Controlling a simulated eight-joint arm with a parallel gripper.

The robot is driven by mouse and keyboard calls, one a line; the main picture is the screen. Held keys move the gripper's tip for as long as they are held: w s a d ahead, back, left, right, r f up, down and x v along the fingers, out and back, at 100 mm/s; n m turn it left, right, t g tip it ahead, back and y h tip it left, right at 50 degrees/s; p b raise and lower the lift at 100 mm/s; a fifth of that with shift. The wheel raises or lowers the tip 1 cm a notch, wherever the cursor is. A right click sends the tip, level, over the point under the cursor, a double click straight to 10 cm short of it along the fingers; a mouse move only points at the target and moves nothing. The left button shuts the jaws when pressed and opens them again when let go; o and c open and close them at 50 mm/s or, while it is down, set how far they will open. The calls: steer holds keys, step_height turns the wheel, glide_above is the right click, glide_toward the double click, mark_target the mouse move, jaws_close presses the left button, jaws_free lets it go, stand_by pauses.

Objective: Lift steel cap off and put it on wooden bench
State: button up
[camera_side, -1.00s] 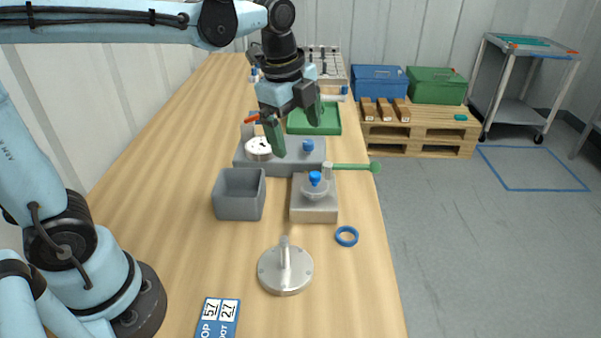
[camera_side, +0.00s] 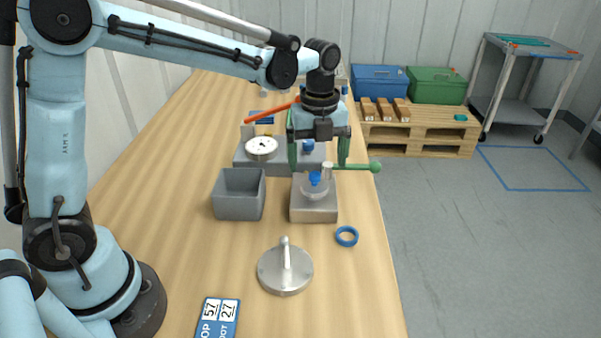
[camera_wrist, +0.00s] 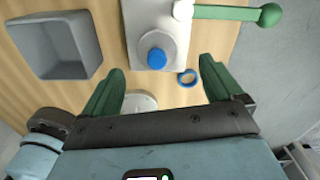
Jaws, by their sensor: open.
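A round steel cap with an upright handle (camera_side: 285,270) lies on the wooden bench (camera_side: 360,295) in the side view. In the wrist view a pale disc (camera_wrist: 140,102), likely this cap, is partly hidden behind my gripper. A block-shaped vessel (camera_side: 314,208) stands behind it, with a round metal top and a blue knob (camera_side: 314,178). The knob also shows in the wrist view (camera_wrist: 156,58). My gripper (camera_side: 317,165) is open and points down above the vessel, its green fingers either side of the knob in the side view. Nothing is between the fingers (camera_wrist: 162,78).
A grey open bin (camera_side: 239,200) stands left of the vessel. A green-handled lever (camera_side: 357,167) sticks out to the right. A blue ring (camera_side: 347,236) lies near the bench's right edge. A dial gauge (camera_side: 262,147) sits behind.

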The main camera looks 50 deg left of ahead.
mark_target(315, 173)
steer(key=shift+s+a+f, duration=0.1)
steer(key=shift+a+f, duration=0.05)
steer(key=shift+f, duration=2.65)
steer(key=c, duration=1.3)
steer(key=shift+o, duration=0.2)
steer(key=shift+r, duration=0.15)
steer(key=shift+r, duration=0.5)
steer(key=r, duration=0.2)
steer(key=d+r, duration=0.1)
steer(key=shift+s+r, duration=0.3)
steer(key=shift+s, duration=0.1)
steer(key=s+d+r, duration=0.6)
steer(key=d+r, duration=0.2)
steer(key=r, duration=0.1)
steer(key=shift+d, duration=0.3)
